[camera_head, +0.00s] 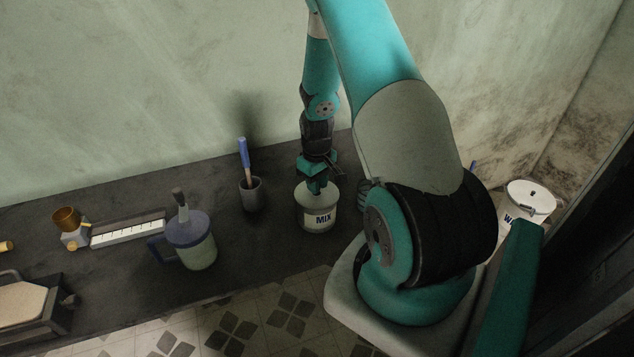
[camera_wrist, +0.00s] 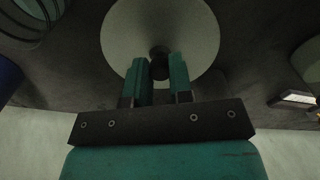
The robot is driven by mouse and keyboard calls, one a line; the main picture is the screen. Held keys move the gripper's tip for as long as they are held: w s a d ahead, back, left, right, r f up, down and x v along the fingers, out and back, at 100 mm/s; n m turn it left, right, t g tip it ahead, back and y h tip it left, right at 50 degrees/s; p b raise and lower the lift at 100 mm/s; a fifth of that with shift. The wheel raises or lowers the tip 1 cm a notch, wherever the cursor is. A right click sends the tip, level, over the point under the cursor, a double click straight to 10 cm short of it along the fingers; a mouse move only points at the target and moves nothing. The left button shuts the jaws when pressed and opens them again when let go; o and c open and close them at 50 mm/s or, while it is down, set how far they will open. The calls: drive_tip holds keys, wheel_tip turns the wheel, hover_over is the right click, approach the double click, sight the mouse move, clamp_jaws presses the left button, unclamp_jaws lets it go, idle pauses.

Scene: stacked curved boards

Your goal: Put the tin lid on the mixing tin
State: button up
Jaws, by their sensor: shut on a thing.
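The mixing tin (camera_head: 319,221) is a pale can with a dark "MIX" label, upright on the dark worktop in the head view. My gripper (camera_head: 316,189) points straight down over its top. The tin lid (camera_wrist: 200,28) is a pale round disc with a dark knob in the wrist view. My gripper's fingers (camera_wrist: 158,70) are shut on that knob. In the head view the lid (camera_head: 302,196) shows as a pale round top at the tin's mouth, partly hidden by the fingers. I cannot tell whether it is seated or slightly above the rim.
A grey cup with a blue-handled brush (camera_head: 251,193) stands left of the tin. Further left are a lidded jug (camera_head: 197,252), a white marked strip (camera_head: 128,231) and an orange cup (camera_head: 67,217). A ribbed dark object (camera_head: 363,192) is close right of the tin. A white bucket (camera_head: 530,199) stands far right.

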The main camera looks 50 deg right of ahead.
drive_tip(key=o, duration=0.9)
wheel_tip(320, 180, up, 17)
drive_tip(key=b, duration=0.3)
drive_tip(key=shift+r+b, duration=0.2)
drive_tip(key=shift+b, duration=0.1)
drive_tip(key=a+r+n+t+y+b, duration=0.1)
drive_tip(key=a+r+n, duration=0.1)
drive_tip(key=a, duration=0.8)
drive_tip(key=a+r+n+b, duration=0.1)
drive_tip(key=a+r+n, duration=0.1)
drive_tip(key=a, duration=0.9)
drive_tip(key=s+a+r+n+y, duration=0.1)
drive_tip(key=s+a+n, duration=0.1)
drive_tip(key=s+a, duration=0.5)
drive_tip(key=s+a+n+g+y, duration=0.1)
drive_tip(key=s+a+n+y, duration=0.1)
drive_tip(key=s+a, duration=0.6)
drive_tip(key=shift+a+r+n+b, duration=0.35)
drive_tip(key=shift+a+n, duration=0.05)
drive_tip(key=shift+a, duration=0.75)
